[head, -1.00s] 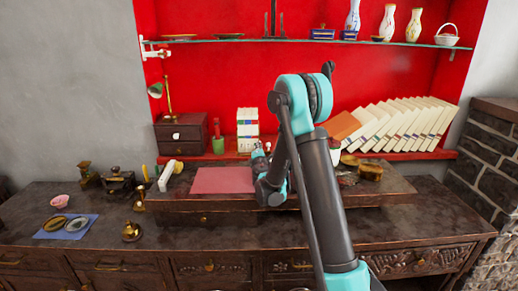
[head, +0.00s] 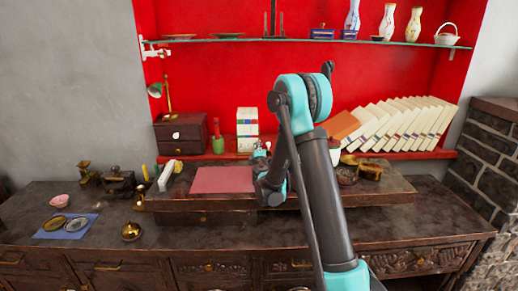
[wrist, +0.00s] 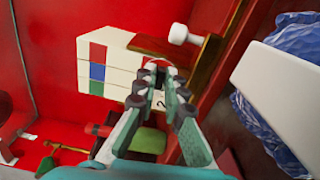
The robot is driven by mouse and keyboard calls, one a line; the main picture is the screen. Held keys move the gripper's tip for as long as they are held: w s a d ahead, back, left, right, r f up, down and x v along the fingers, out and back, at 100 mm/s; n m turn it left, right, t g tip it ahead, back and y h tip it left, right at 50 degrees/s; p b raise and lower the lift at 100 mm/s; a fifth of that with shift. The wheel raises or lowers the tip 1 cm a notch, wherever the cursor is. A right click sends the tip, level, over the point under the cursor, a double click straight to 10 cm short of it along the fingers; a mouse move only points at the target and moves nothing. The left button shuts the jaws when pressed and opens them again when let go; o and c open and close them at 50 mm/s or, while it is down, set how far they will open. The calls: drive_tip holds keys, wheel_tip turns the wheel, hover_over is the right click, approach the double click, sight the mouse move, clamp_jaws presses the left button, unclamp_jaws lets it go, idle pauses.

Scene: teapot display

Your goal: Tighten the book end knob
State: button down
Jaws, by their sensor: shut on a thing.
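In the wrist view, a white knob (wrist: 180,34) sticks out beside a brown wooden strip (wrist: 215,60), next to a stack of white books (wrist: 105,62) with red, blue and green bands. My gripper (wrist: 158,80) is below this knob in the picture, apart from it. Its dark-padded fingertips are shut on a small pale rounded thing, apparently a second knob, mostly hidden by the fingers. In the head view, the books (head: 247,122) stand on the red shelf, and my gripper (head: 261,150) is in front of their lower part, small and partly covered by my arm.
A green pot (wrist: 148,140) is close below the fingers, and a white and blue object (wrist: 285,90) is at the right. In the head view, a small drawer box (head: 182,134) stands left of the books and leaning books (head: 405,125) stand to the right. A pink sheet (head: 222,180) lies in front.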

drive_tip(key=c, duration=1.7)
unclamp_jaws()
drive_tip(key=shift+s, duration=0.1)
drive_tip(key=s, duration=0.7)
drive_tip(key=shift+s, duration=0.2)
